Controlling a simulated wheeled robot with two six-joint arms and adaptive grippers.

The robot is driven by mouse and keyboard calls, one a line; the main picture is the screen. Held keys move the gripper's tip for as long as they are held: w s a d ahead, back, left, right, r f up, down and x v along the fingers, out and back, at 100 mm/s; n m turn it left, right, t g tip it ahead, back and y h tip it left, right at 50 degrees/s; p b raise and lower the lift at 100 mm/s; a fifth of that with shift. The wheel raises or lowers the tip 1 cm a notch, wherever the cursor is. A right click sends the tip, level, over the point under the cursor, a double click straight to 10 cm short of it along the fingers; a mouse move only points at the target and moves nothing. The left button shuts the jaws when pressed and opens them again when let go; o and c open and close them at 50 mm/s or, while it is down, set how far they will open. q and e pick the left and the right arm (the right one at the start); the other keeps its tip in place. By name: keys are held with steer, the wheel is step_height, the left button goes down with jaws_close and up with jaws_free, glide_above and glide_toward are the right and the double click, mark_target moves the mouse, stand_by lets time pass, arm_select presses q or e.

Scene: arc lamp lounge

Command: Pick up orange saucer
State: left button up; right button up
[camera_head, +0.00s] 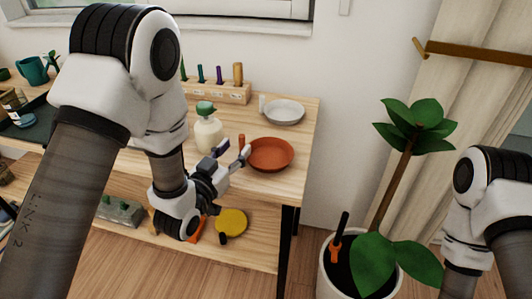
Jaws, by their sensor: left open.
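The orange saucer (271,154) is a round, shallow, terracotta-coloured dish. It lies flat on the wooden shelf top near its right front edge. My left gripper (236,155) is open just to the left of the saucer, with its fingers close to the rim. I cannot tell whether a fingertip touches the rim. My right arm is at the right edge of the picture, and its gripper is out of view.
A cream bottle with a green cap (208,130) stands behind my left gripper. A grey plate (284,111) lies behind the saucer. A yellow disc (231,222) is on the lower shelf. A potted plant (368,265) stands right of the wooden unit (304,128).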

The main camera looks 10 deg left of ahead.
mark_target(240, 141)
arm_select(q)
steer(key=x, duration=0.2)
steer(key=shift+w+a+f, duration=0.1)
steer(key=shift+w+f, duration=0.05)
steer(key=shift+w, duration=0.35)
steer(key=shift+c, duration=1.3)
jaws_close()
